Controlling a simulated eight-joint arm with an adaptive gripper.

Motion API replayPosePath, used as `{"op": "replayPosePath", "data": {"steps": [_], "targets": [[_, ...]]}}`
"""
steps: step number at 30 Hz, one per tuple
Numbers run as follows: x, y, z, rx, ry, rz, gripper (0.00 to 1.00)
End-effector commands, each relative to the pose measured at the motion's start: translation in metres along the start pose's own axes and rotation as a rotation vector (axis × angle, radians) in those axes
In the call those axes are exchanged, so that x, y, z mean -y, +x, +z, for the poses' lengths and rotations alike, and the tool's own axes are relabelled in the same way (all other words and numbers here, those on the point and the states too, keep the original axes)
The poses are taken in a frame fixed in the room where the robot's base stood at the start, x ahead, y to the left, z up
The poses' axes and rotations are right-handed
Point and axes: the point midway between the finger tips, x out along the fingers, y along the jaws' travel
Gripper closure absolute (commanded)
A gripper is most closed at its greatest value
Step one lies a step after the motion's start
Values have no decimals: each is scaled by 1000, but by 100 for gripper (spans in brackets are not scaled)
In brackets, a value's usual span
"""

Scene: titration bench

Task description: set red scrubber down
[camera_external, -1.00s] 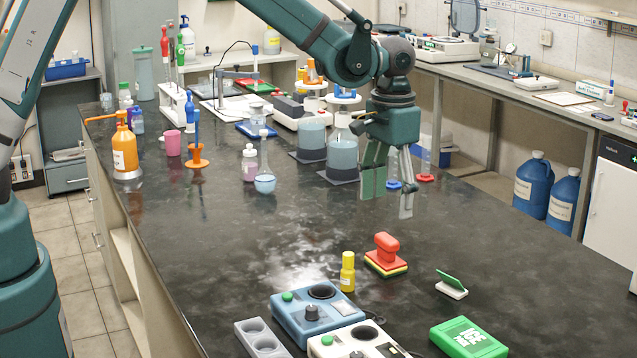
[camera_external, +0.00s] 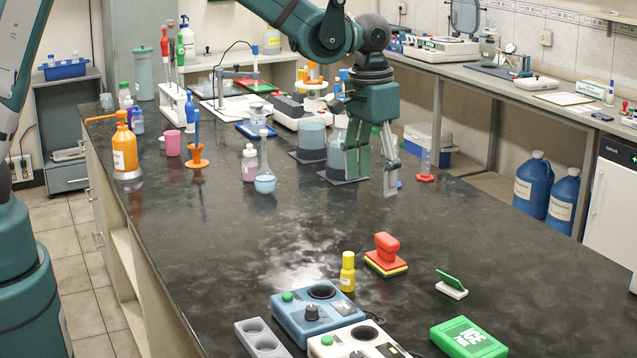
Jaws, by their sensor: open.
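The red scrubber (camera_external: 387,248) rests on a yellow and red pad (camera_external: 386,264) on the dark bench, right of the yellow bottle. I cannot tell whether the pad is part of it. My gripper (camera_external: 371,186) is open and empty. It hangs above the bench farther back, well apart from the scrubber, with its fingers pointing down. The fingers partly hide the beakers behind them.
A yellow bottle (camera_external: 347,271) stands close left of the scrubber. A blue device (camera_external: 317,316) and a green box (camera_external: 468,338) lie at the front. A round-bottomed flask (camera_external: 265,183) and beakers (camera_external: 311,138) stand farther back. The middle of the bench (camera_external: 260,240) is clear.

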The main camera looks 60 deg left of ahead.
Motion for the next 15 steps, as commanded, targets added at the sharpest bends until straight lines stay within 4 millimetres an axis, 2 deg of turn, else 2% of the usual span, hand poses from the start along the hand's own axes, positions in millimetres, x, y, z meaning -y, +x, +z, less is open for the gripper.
{"op": "replayPosePath", "data": {"steps": [3,15], "targets": [[9,-22,15,-26,-1,4,33],[39,-84,66,-114,-1,15,33]]}}
